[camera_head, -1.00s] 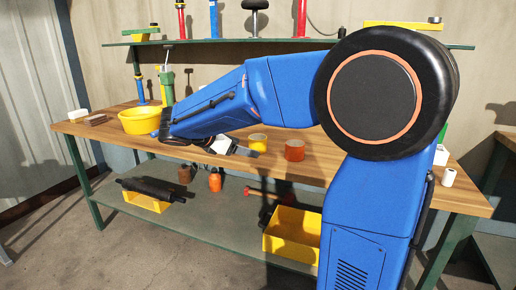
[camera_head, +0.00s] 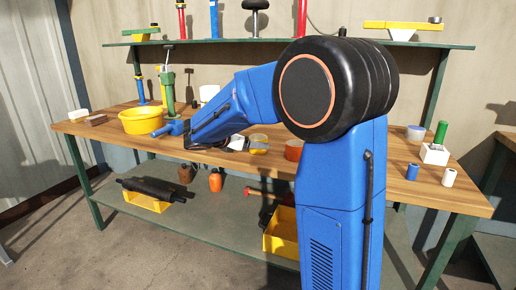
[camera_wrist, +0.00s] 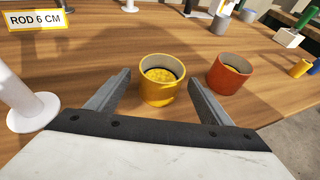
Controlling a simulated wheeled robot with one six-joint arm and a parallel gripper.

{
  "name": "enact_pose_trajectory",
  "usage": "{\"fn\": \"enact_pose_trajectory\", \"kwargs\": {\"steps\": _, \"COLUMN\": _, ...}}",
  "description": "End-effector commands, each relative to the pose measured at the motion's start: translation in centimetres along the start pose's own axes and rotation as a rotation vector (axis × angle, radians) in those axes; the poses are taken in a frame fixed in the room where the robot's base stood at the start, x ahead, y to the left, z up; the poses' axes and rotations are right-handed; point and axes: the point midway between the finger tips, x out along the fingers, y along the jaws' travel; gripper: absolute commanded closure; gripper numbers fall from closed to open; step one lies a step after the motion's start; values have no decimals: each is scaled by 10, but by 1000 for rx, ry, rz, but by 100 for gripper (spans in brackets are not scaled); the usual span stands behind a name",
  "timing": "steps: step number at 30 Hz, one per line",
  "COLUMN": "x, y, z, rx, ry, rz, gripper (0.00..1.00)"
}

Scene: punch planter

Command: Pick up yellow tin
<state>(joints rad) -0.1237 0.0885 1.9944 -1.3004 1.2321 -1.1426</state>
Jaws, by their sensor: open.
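The yellow tin (camera_wrist: 162,88) stands upright on the wooden bench, with yellow contents inside. It sits ahead of my gripper (camera_wrist: 158,82) in the wrist view, between the lines of the two fingers. The fingers are open and apart from each other, and nothing is held. I cannot tell whether the tips reach alongside the tin. In the head view the yellow tin (camera_head: 258,138) is partly hidden by my gripper (camera_head: 243,146).
An orange-red tin (camera_wrist: 229,75) stands close to the right of the yellow one. A white stand (camera_wrist: 22,105) with a "ROD 6 CM" sign (camera_wrist: 33,19) is at left. A yellow bowl (camera_head: 142,122) and a green device (camera_head: 167,92) stand on the bench (camera_head: 440,190).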

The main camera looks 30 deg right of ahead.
Motion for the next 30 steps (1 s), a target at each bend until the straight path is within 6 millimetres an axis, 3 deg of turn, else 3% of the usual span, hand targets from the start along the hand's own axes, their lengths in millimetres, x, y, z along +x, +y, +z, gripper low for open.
{"fn": "enact_pose_trajectory", "kwargs": {"steps": 11, "x": 23, "y": -1, "z": 1, "rx": 1, "ry": 0, "rz": -1, "gripper": 26}}
{"fn": "enact_pose_trajectory", "kwargs": {"steps": 21, "x": 64, "y": -1, "z": 3, "rx": 1, "ry": 1, "rz": -1, "gripper": 26}}
{"fn": "enact_pose_trajectory", "kwargs": {"steps": 28, "x": 66, "y": -1, "z": 3, "rx": 1, "ry": 1, "rz": 1, "gripper": 26}}
{"fn": "enact_pose_trajectory", "kwargs": {"steps": 30, "x": 66, "y": -1, "z": 3, "rx": 1, "ry": 0, "rz": 1, "gripper": 40}}
